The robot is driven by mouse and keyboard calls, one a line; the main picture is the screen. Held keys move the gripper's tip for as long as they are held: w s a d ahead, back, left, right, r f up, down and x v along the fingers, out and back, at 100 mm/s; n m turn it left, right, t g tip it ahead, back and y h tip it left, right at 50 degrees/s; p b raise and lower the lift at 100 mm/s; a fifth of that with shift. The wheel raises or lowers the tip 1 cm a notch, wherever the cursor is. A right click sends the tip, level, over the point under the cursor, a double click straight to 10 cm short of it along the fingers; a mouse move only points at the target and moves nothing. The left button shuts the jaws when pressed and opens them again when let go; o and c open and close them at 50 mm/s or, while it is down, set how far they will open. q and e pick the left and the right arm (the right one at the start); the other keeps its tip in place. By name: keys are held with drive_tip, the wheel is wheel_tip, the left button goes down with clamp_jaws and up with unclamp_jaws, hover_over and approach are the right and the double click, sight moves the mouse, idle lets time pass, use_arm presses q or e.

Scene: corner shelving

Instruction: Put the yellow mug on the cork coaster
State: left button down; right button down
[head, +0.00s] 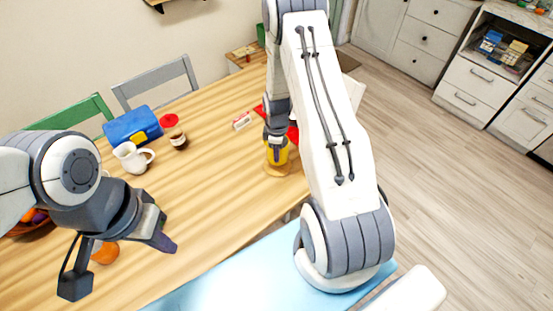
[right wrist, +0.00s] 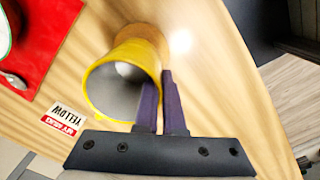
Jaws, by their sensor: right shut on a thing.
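The yellow mug (head: 279,156) is at the right part of the wooden table, under my right gripper (head: 276,138). In the right wrist view the mug (right wrist: 122,82) shows its open rim, and the right gripper's fingers (right wrist: 160,103) are shut on its wall. The round cork coaster (head: 275,171) shows below the mug, and in the right wrist view the coaster (right wrist: 152,38) shows behind the mug's base. The mug is at the coaster; whether it touches it I cannot tell. My left gripper (head: 160,236) is over the table's left front, away from the mug; its finger gap is unclear.
The table's middle is clear.

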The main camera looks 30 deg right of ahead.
sight(277, 165)
wheel_tip(277, 165, down, 4)
drive_tip(key=shift+r+p, duration=0.1)
drive_tip(key=shift+p, duration=0.55)
drive_tip(key=shift+w, duration=0.1)
drive_tip(key=shift+f, duration=0.2)
drive_tip(key=shift+f, duration=0.15)
drive_tip(key=c, duration=1)
unclamp_jaws()
